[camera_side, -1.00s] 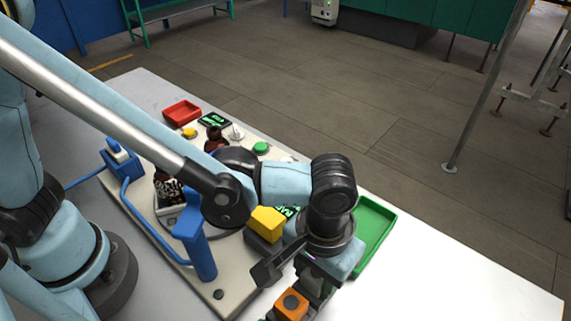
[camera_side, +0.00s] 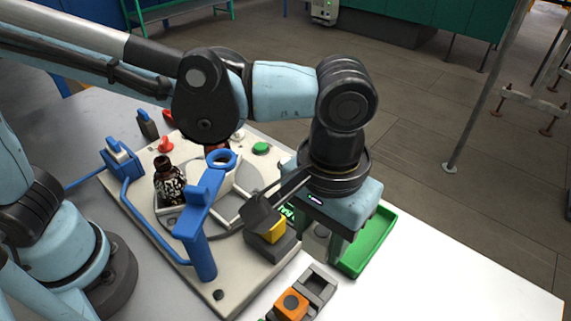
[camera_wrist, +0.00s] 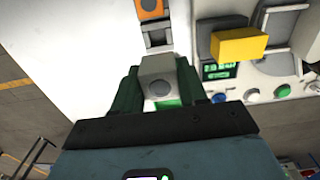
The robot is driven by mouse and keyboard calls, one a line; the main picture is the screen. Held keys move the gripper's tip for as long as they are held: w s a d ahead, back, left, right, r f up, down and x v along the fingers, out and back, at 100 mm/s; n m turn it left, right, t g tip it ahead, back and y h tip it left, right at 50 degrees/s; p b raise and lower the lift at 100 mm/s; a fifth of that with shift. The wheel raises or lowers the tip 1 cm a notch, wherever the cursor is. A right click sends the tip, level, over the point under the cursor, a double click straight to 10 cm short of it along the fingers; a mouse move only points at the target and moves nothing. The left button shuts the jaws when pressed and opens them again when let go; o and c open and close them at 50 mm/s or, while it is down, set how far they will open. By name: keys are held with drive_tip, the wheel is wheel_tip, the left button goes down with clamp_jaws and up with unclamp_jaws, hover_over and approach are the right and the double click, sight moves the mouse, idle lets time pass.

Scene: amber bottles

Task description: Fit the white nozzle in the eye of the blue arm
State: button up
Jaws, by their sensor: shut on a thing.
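The blue arm (camera_side: 205,195) stands on a blue post on the cream board. Its eye (camera_side: 221,159), an open ring, points up and back, left of my gripper and apart from it.
A rack (camera_side: 317,284) holds an orange block (camera_side: 291,303) beside an empty slot. A yellow block (camera_side: 272,232) on a dark base, a green tray (camera_side: 372,240), an amber bottle (camera_side: 168,182) and a green button (camera_side: 261,148) stand around. The front right table is clear.

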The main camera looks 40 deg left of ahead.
drive_tip(key=a+r+n, duration=0.3)
drive_tip(key=a+r, duration=0.3)
drive_tip(key=a, duration=0.4)
drive_tip(key=a+r+n, duration=0.3)
drive_tip(key=a+r, duration=0.3)
drive_tip(key=a, duration=0.4)
drive_tip(key=shift+w+f, duration=0.2)
drive_tip(key=shift+f, duration=1.2)
drive_tip(key=shift+w+f, duration=0.2)
drive_tip(key=shift+f, duration=1.2)
drive_tip(key=shift+f, duration=1.2)
drive_tip(key=o, duration=1.5)
drive_tip(key=shift+r, duration=0.1)
drive_tip(key=shift+r, duration=2.9)
